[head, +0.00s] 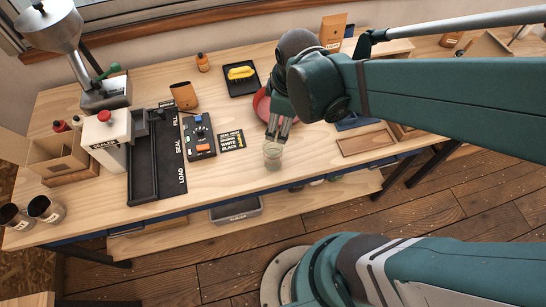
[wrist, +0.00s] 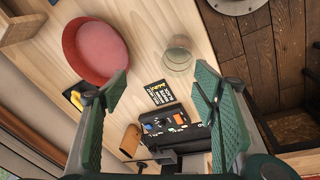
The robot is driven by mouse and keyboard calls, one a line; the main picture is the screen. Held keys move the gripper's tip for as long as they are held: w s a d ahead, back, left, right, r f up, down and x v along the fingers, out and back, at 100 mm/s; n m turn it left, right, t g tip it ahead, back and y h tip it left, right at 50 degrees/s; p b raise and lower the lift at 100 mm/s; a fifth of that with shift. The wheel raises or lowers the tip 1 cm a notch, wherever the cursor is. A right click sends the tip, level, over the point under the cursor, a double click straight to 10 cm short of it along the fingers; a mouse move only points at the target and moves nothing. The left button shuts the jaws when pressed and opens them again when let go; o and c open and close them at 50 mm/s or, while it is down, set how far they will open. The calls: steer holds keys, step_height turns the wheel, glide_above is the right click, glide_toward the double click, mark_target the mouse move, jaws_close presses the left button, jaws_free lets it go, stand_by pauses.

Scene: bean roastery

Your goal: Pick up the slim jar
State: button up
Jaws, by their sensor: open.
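A small clear glass jar (head: 272,155), the likely slim jar, stands upright near the front edge of the wooden bench. It also shows in the wrist view (wrist: 178,56), beyond the fingertips and nearer the right finger. My gripper (head: 279,130) is just behind and above the jar in the head view. In the wrist view my gripper (wrist: 162,82) has its two fingers wide apart with nothing between them. I cannot tell the exact gap to the jar. The jar is mostly unhidden.
A red bowl (wrist: 98,50) is close to my gripper. A black label card (head: 231,140) and a control box (head: 199,136) lie left of the jar. A sealing machine (head: 112,138) and black tray (head: 155,165) stand farther left. A wooden tray (head: 366,142) is to the right.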

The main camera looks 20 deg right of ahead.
mark_target(273, 153)
step_height(273, 153, down, 10)
steer(key=a+n+g+b, duration=0.2)
steer(key=a+n, duration=0.1)
steer(key=n, duration=0.3)
steer(key=shift+s+r, duration=0.2)
steer(key=shift+f, duration=1.3)
steer(key=shift+f, duration=0.15)
steer(key=shift+d+f+b, duration=0.2)
steer(key=shift+f+b, duration=0.4)
steer(key=shift+f, duration=1.85)
steer(key=c, duration=1.1)
